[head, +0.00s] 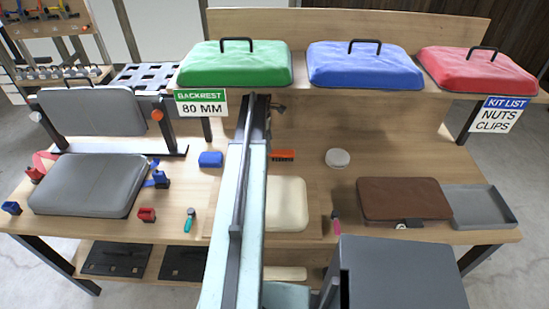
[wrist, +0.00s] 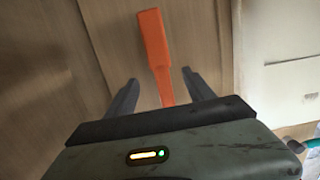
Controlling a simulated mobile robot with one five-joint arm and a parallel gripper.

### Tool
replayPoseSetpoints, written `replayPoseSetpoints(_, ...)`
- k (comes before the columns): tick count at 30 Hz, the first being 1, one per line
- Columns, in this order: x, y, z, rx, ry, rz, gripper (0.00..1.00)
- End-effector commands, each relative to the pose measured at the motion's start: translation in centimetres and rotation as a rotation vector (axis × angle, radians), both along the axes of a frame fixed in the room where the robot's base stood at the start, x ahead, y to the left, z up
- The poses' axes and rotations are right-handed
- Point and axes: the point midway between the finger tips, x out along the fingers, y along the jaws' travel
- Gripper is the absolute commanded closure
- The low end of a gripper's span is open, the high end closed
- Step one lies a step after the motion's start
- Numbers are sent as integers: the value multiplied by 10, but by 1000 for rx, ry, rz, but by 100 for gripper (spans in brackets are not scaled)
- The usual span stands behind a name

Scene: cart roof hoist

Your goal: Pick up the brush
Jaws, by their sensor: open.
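The brush looks to be the orange piece (head: 284,154) lying on the wooden table, just right of my arm in the head view; dark marks show along its edge. My gripper (wrist: 159,78) is open, with one dark finger on each side of the handle and a gap on both sides. I cannot tell how high the fingers are above the table. In the head view my arm hides part of the table left of the brush.
A cream pad (head: 287,205) lies in front of the brush and a white round piece (head: 337,158) to its right. A blue block (head: 210,159) is left of my arm. A brown pad (head: 403,199) and grey tray (head: 482,207) are at right. The shelf behind holds green, blue and red cushions.

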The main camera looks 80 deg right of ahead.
Motion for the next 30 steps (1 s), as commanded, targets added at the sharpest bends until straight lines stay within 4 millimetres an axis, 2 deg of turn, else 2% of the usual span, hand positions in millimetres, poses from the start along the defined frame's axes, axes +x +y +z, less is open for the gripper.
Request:
replayPoseSetpoints(1,-3,0,-12,0,0,-3,38)
replayPoseSetpoints(5,-5,-1,-11,-1,1,-5,38)
replayPoseSetpoints(8,-6,-1,-18,-1,1,-7,38)
replayPoseSetpoints(16,-13,0,-62,-1,2,-7,38)
replayPoseSetpoints(24,-14,0,-60,-1,2,-7,38)
replayPoseSetpoints(30,-14,0,-60,-1,2,-8,94)
